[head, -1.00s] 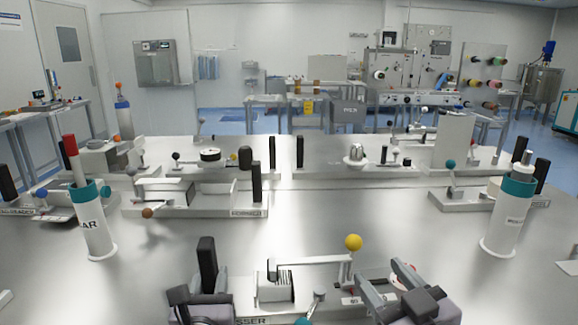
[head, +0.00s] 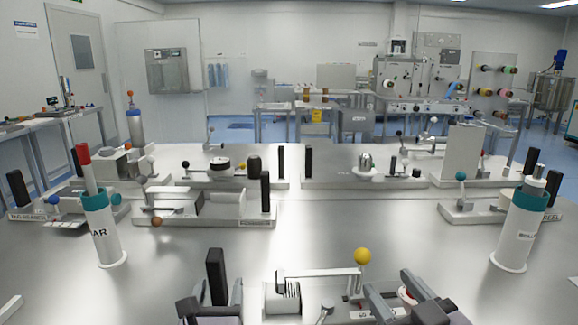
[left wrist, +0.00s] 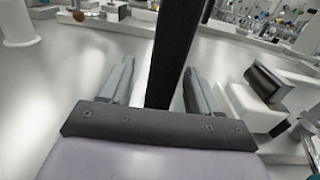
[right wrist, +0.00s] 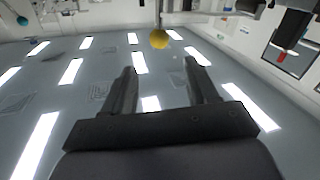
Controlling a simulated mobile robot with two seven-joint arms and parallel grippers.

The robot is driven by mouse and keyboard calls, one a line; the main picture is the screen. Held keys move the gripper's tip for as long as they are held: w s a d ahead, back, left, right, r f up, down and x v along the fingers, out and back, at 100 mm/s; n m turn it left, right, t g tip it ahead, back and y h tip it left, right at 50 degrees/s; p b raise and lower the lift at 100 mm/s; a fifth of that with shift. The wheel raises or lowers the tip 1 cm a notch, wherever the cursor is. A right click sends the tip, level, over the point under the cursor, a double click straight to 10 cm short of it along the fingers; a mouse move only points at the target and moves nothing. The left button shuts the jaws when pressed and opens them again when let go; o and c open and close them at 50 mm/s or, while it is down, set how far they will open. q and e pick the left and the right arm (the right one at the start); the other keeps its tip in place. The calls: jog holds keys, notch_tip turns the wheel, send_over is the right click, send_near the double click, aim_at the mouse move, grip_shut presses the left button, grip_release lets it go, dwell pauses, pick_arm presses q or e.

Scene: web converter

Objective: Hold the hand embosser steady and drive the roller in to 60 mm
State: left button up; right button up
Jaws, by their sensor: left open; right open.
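The hand embosser sits at the near edge of the table, its lower part cut off by the frame. It has an upright black post (head: 216,272), a pale block with dark slots (head: 283,297) and a flat arm (head: 318,273) running to a yellow ball (head: 362,256). A scale label (head: 358,315) sits below the ball. My left gripper (head: 213,299) is open, with fingers on either side of the post; the left wrist view shows the post (left wrist: 172,55) between them. My right gripper (head: 392,286) is open and empty beside the yellow ball, which shows beyond its fingertips in the right wrist view (right wrist: 159,39). I cannot make out the roller.
A white cylinder with a teal collar stands at left (head: 107,240) and another at right (head: 515,235). Several bench fixtures, such as a long pale one (head: 205,215), line the back of the table. The middle of the table (head: 350,220) is clear.

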pick_arm(q)
jog(key=s, duration=0.7)
jog(key=shift+s+d, duration=0.2)
jog(key=shift+s, duration=0.05)
jog(key=shift+s+f, duration=0.1)
